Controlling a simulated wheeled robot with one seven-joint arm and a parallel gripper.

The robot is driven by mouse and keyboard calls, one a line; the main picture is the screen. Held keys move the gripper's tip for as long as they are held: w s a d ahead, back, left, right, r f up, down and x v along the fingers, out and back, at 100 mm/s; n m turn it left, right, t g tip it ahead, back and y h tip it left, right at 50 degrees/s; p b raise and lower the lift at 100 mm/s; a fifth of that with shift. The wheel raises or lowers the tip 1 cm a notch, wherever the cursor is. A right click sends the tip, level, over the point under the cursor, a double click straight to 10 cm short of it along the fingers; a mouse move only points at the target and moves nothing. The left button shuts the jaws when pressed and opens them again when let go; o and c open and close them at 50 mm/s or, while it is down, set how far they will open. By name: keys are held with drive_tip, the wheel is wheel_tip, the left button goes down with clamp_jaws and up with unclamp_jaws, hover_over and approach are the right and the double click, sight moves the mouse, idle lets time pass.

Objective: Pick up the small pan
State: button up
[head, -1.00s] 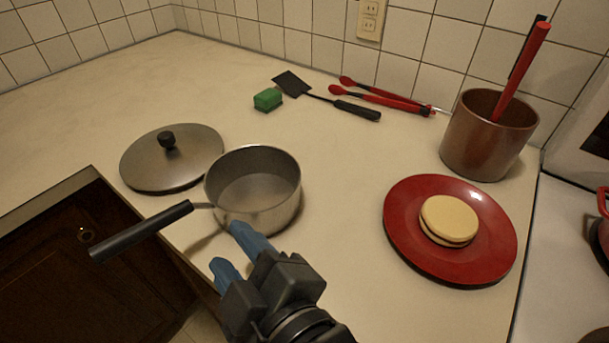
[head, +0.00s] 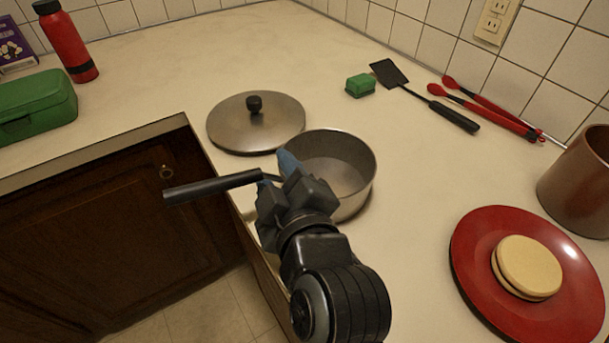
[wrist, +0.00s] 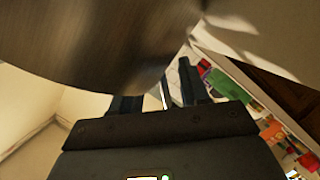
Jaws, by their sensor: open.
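The small pan (head: 352,172) is a steel saucepan standing upright on the counter near its front edge. Its black handle (head: 212,187) points left, out over the edge. My gripper (head: 277,170) is open at the near left side of the pan, by the base of the handle. One blue fingertip shows against the pan's wall; the other is mostly hidden behind the gripper body. In the wrist view the pan's curved steel side (wrist: 90,40) fills the upper left, close to the dark fingers (wrist: 155,95). I cannot tell whether the fingers touch it.
A steel lid (head: 230,125) lies just behind the pan, to the left. A red plate (head: 480,260) with a stacked bun (head: 530,266) is at right. A green sponge (head: 360,86), spatula (head: 455,116) and red tongs (head: 490,112) lie farther back. A green box (head: 35,105) stands far left.

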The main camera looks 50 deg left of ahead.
clamp_jaws()
idle(0.3)
drive_tip(key=shift+s+f, duration=0.1)
idle(0.4)
drive_tip(key=shift+r, duration=0.45)
drive_tip(key=w+d+r+b, duration=0.1)
drive_tip(key=d+r, duration=0.9)
drive_tip(key=d, duration=0.1)
drive_tip(key=shift+d+r, duration=0.2)
drive_tip(key=shift+d, duration=0.15)
